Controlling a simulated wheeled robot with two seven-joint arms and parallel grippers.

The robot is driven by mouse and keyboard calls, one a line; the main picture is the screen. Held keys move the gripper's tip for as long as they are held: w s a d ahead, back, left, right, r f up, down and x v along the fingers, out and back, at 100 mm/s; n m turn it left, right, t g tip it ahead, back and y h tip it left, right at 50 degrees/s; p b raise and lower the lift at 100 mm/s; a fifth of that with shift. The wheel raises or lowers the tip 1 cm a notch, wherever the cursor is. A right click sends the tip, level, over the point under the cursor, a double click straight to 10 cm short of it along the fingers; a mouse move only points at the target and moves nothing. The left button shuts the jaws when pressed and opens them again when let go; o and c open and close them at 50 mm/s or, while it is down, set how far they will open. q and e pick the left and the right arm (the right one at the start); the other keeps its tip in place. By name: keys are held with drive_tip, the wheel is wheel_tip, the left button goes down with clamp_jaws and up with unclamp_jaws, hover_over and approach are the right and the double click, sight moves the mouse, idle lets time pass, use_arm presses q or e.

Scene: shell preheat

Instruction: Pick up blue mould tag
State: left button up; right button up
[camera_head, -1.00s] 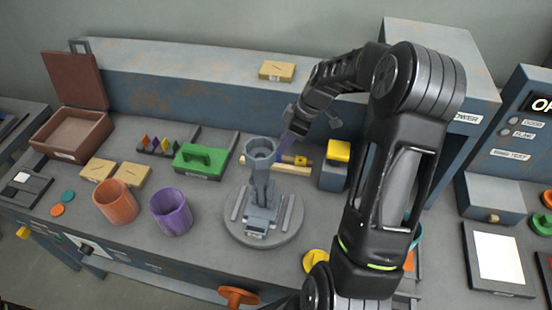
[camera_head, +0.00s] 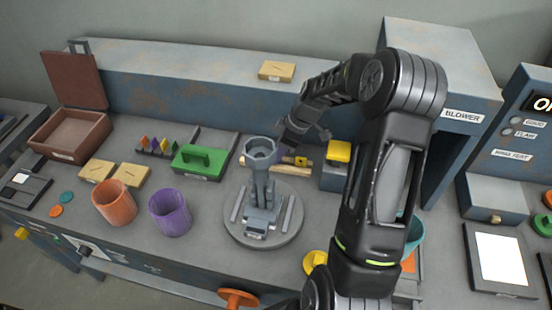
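My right arm reaches in from the lower right, and its gripper (camera_head: 303,138) is above the bench, behind and right of the grey funnel-topped stand (camera_head: 262,190). Its fingertips are small and partly hidden, so I cannot tell whether it is open or shut. A small purplish-blue piece (camera_head: 283,154) shows just below the gripper, by a brass-and-wood tool (camera_head: 298,161). I cannot tell if this piece is the blue mould tag or if it is held. A rack (camera_head: 157,151) of several small coloured tags stands left of the green-handled block (camera_head: 200,160). My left gripper is not in view.
An orange cup (camera_head: 114,206) and a purple cup (camera_head: 171,216) stand at the front left. A yellow-topped block (camera_head: 337,152) is close right of the gripper. An open brown box (camera_head: 72,137) is at far left. The blower housing (camera_head: 470,140) rises at right.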

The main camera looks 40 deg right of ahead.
drive_tip(key=shift+c, duration=0.4)
clamp_jaws()
